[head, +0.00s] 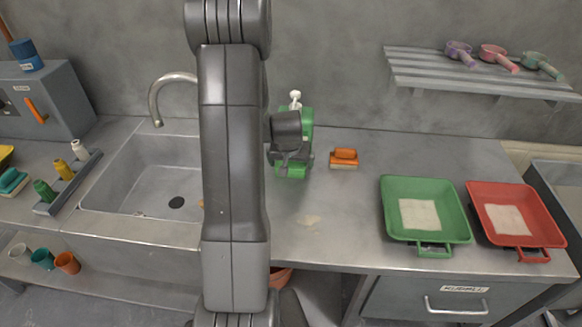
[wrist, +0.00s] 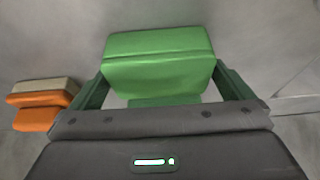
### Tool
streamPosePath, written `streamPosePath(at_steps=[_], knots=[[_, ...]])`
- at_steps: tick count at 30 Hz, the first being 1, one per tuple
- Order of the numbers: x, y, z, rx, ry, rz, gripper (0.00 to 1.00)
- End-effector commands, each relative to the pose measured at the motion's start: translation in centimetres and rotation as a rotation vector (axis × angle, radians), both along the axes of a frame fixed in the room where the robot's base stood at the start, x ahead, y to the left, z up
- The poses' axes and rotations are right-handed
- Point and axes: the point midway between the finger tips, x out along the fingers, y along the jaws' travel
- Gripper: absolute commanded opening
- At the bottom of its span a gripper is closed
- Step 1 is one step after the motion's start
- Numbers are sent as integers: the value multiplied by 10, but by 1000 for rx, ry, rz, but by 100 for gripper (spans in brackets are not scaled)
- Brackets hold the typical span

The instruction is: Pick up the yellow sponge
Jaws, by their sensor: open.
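A yellow piece (head: 5,156) lies on the counter at the far left edge of the head view, cut off by the frame; I cannot tell for sure that it is the yellow sponge. No yellow sponge shows in the wrist view. My gripper (head: 291,168) is over the counter right of the sink, far from that piece. In the wrist view my gripper (wrist: 165,95) is open, with a green block (wrist: 160,65) showing between its fingers; I cannot tell whether they touch it. My arm hides part of the sink's right side.
An orange-and-cream block (head: 343,157) lies right of my gripper. A green bottle with a white pump (head: 296,100) stands behind it. A sink (head: 130,190), a teal block (head: 11,181) and a rack of small bottles (head: 75,180) are left. Green (head: 425,242) and red (head: 485,225) trays are right.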

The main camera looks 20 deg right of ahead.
Motion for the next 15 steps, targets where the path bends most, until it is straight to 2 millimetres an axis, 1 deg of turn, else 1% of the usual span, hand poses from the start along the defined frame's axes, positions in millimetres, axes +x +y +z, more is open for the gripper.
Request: streamPosePath(at_steps=[1, 4, 6, 7, 8, 15], knots=[[0, 0, 0, 0, 0, 0, 94], [0, 0, 0, 0, 0, 0, 74], [0, 0, 0, 0, 0, 0, 65], [0, 0, 0, 0, 0, 0, 65], [0, 0, 0, 0, 0, 0, 61], [0, 0, 1, 0, 0, 0, 61]])
